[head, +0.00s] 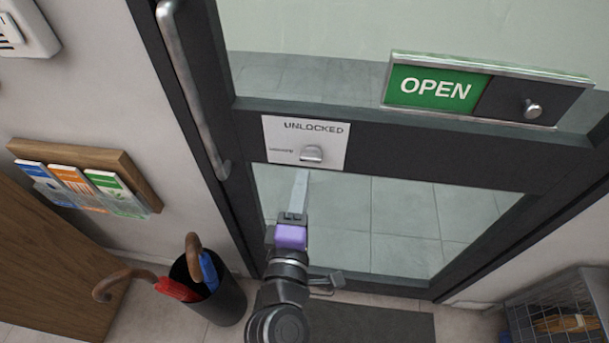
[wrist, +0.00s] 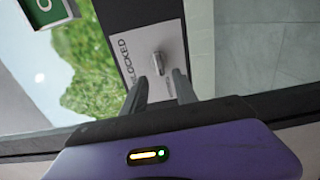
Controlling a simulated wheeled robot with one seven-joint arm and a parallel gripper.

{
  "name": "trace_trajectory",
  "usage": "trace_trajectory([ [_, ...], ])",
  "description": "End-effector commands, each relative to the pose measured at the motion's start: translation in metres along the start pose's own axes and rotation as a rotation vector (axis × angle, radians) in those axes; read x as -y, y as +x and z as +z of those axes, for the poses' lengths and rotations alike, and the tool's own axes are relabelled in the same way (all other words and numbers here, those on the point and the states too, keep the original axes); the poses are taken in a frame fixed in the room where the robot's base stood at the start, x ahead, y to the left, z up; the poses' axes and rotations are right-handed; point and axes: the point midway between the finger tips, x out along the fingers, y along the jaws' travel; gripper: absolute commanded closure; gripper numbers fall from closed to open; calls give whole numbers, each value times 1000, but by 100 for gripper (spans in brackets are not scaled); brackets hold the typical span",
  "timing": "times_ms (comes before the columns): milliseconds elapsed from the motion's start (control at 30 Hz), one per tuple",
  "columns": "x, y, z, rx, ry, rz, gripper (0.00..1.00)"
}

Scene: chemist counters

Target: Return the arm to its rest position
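My arm reaches up from the bottom of the head view toward the glass door. My gripper (head: 301,174) ends just below the white latch plate (head: 280,148), which reads UNLOCKED. In the wrist view my gripper (wrist: 160,80) shows two grey fingers spread apart with nothing between them. The metal thumb-turn (head: 312,153) also shows in the wrist view (wrist: 157,62), just beyond the fingertips. I cannot tell whether a finger touches it.
The dark door frame carries a long handle (head: 192,85) and a green OPEN sign (head: 434,88). A leaflet rack (head: 135,170) hangs at left. An umbrella stand (head: 222,303) stands below it. A wire basket (head: 540,300) is at lower right. A dark mat (head: 380,323) lies on the floor.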

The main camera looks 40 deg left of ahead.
Motion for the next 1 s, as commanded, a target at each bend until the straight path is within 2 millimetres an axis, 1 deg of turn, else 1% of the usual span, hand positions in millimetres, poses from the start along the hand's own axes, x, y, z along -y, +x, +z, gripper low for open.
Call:
trace_trajectory([
  [33, 0, -4, 0, 0, 0, 0, 65],
  [167, 0, -8, 0, 0, 0, 1, 65],
  [667, 0, -8, 0, 0, 0, 1, 65],
  [767, -2, -8, -2, -9, 25, 6, 65],
  [833, -8, -8, -11, -48, 100, 18, 65],
  [900, -23, -10, -16, -94, 215, 42, 65],
  [967, -26, -20, -15, -126, 337, 42, 65],
  [1000, -25, -28, -10, -138, 418, 38, 65],
])
